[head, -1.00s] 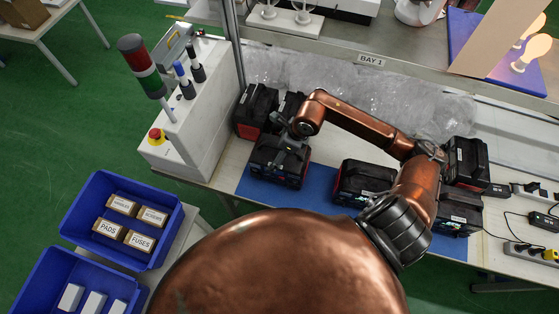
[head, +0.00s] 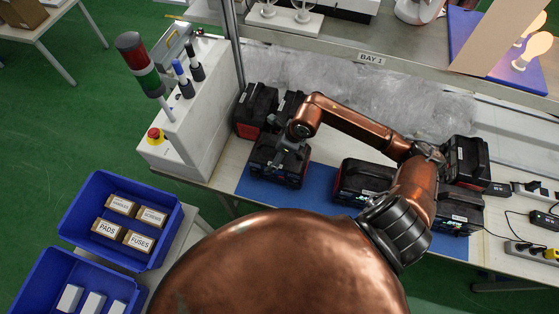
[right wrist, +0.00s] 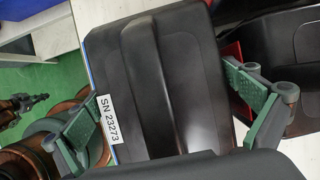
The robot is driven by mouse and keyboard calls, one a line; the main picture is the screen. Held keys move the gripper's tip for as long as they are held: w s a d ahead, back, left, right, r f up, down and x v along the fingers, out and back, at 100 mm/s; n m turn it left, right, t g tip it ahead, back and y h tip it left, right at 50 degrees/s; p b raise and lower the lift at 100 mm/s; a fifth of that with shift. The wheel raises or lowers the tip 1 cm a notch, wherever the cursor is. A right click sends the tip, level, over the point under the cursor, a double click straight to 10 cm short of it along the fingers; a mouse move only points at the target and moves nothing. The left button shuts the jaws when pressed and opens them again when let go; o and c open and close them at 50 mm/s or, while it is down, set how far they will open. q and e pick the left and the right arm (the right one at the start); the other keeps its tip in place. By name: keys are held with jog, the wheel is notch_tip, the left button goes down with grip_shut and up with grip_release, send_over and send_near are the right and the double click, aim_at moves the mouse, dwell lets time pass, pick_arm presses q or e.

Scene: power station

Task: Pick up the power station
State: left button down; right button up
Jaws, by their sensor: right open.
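Several black power stations with red trim stand on the bench. The one at the front left (head: 283,176) is on the blue mat (head: 318,184). My right gripper (head: 286,153) is over its top, open. In the right wrist view the dark ribbed top of this power station (right wrist: 165,85), with a label SN 23273, lies between the spread green fingertips (right wrist: 165,115). I cannot tell whether either finger touches it. The gripper partly hides its top in the head view.
Other power stations stand close behind (head: 256,110), at the middle (head: 362,181) and at the right (head: 467,160). A white control box (head: 190,120) with a signal tower is at the left. A shelf edge (head: 420,72) runs above the bench. Blue bins (head: 75,207) stand front left.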

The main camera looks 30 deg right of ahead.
jog(key=shift+c, duration=0.6)
jog(key=c, duration=1.6)
jog(key=shift+w+r, duration=0.1)
jog(key=shift+c, duration=0.2)
jog(key=shift+r, duration=0.1)
